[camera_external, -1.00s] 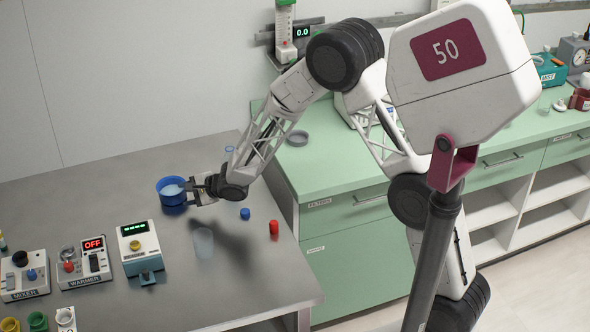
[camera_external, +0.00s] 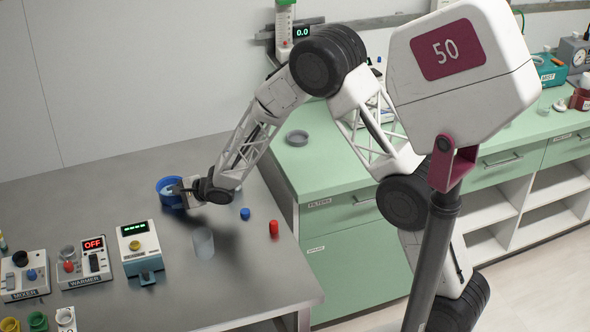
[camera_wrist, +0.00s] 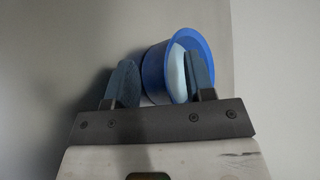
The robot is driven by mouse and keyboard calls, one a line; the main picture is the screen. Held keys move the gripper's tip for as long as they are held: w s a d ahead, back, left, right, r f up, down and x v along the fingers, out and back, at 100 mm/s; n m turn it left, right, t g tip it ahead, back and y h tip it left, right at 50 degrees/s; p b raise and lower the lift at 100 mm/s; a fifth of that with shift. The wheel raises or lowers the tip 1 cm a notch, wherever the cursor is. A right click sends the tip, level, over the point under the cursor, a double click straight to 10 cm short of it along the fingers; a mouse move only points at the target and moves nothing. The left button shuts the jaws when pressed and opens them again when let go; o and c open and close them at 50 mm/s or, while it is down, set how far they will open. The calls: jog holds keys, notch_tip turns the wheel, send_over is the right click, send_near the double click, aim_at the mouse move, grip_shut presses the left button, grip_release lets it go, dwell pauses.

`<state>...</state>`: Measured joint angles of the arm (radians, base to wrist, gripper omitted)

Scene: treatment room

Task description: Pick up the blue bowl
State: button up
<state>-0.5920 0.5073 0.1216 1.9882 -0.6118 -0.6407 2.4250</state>
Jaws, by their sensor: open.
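The blue bowl (camera_external: 166,184) stands on the grey metal table at the far left, with something pale inside it. It also shows in the wrist view (camera_wrist: 153,72), where its opening faces right. My gripper (camera_external: 181,191) is open at the bowl's right side. In the wrist view my gripper (camera_wrist: 163,80) has its left finger outside the bowl and its right finger in front of the opening, so part of the bowl's wall lies between them. I cannot tell whether either finger touches it. My gripper hides part of the bowl in the external view.
On the grey table (camera_external: 235,290) a clear cup (camera_external: 203,243), a blue cap (camera_external: 245,213) and a red cap (camera_external: 274,227) stand near my gripper. A device with a green display (camera_external: 139,243), a warmer (camera_external: 84,261) and a mixer (camera_external: 24,276) stand in front of the bowl.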

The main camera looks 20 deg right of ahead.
jog(key=shift+w+a, duration=0.1)
jog(key=shift+a, duration=0.05)
dwell(0.5)
grip_shut()
